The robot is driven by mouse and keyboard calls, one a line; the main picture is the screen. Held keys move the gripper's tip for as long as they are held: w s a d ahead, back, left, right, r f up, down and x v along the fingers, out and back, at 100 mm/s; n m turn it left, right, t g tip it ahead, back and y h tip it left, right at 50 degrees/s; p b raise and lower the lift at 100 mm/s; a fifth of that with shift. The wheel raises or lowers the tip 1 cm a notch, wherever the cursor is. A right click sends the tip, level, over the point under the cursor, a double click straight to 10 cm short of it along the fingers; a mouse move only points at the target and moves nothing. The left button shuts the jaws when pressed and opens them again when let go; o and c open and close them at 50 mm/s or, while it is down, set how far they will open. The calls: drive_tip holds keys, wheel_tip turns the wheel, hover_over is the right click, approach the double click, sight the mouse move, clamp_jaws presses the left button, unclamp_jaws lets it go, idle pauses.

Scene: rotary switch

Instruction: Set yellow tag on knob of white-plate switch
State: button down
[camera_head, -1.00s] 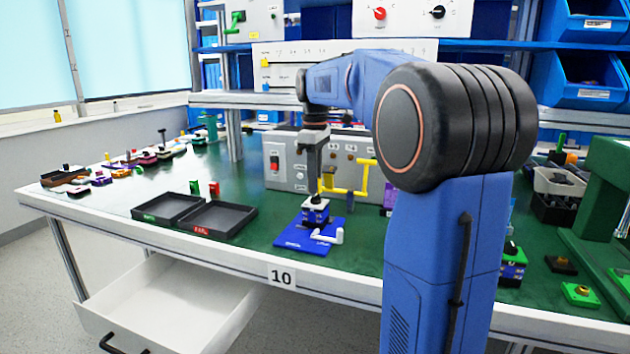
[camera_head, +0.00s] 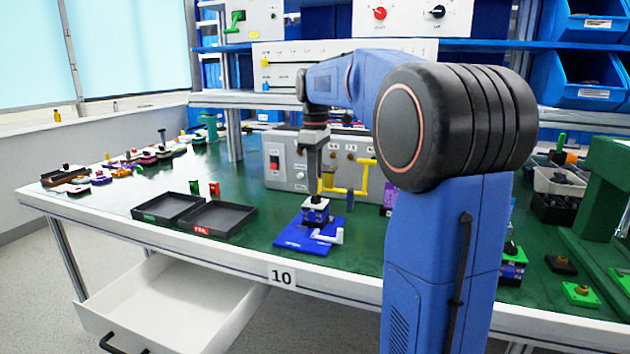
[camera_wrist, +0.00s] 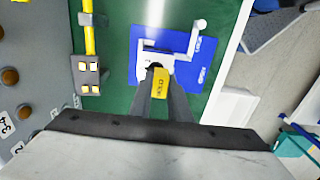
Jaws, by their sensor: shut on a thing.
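The white-plate switch (camera_head: 316,212) stands on a blue base (camera_head: 292,238) near the table's front edge. A white crank handle (camera_head: 328,237) lies at its side. The wrist view also shows the white plate (camera_wrist: 142,57) on the blue base (camera_wrist: 205,55). My gripper (camera_head: 314,194) points straight down over the switch. In the wrist view its fingers are shut on the yellow tag (camera_wrist: 161,80), which has dark lettering. The dark knob (camera_wrist: 153,67) is mostly hidden by the tag and fingers. I cannot tell whether the tag touches it.
A grey control box (camera_head: 285,167) with a yellow bar (camera_head: 345,191) stands close behind the gripper. Two black trays (camera_head: 218,219) lie to the left. An open white drawer (camera_head: 170,305) hangs below. The table between the trays and the blue base is clear.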

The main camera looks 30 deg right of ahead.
drive_tip(key=shift+f, duration=0.75)
drive_tip(key=c, duration=1.6)
unclamp_jaws()
drive_tip(key=shift+r, duration=0.1)
wheel_tip(320, 180, up, 17)
drive_tip(key=shift+r, duration=0.1)
drive_tip(key=s+a+f+m+t, duration=0.1)
drive_tip(key=s+a+f, duration=0.4)
drive_tip(key=s+f, duration=0.5)
drive_tip(key=s+a+f+m+t, duration=0.2)
drive_tip(key=s+a+f+m, duration=0.2)
drive_tip(key=s+f, duration=0.6)
drive_tip(key=s+a+f+m+t, duration=0.1)
drive_tip(key=s+a+f+m, duration=0.1)
drive_tip(key=s+a+f, duration=0.4)
drive_tip(key=shift+s+a+f+m+t, duration=0.15)
drive_tip(key=shift+s+f, duration=0.55)
drive_tip(key=shift+f, duration=0.5)
drive_tip(key=shift+s+a+f+m+t, duration=0.1)
drive_tip(key=shift+s+f, duration=0.6)
drive_tip(key=shift+f, duration=0.55)
drive_tip(key=shift+s+a+f+m+t, duration=0.15)
drive_tip(key=shift+s+f, duration=0.55)
drive_tip(key=shift+f, duration=0.5)
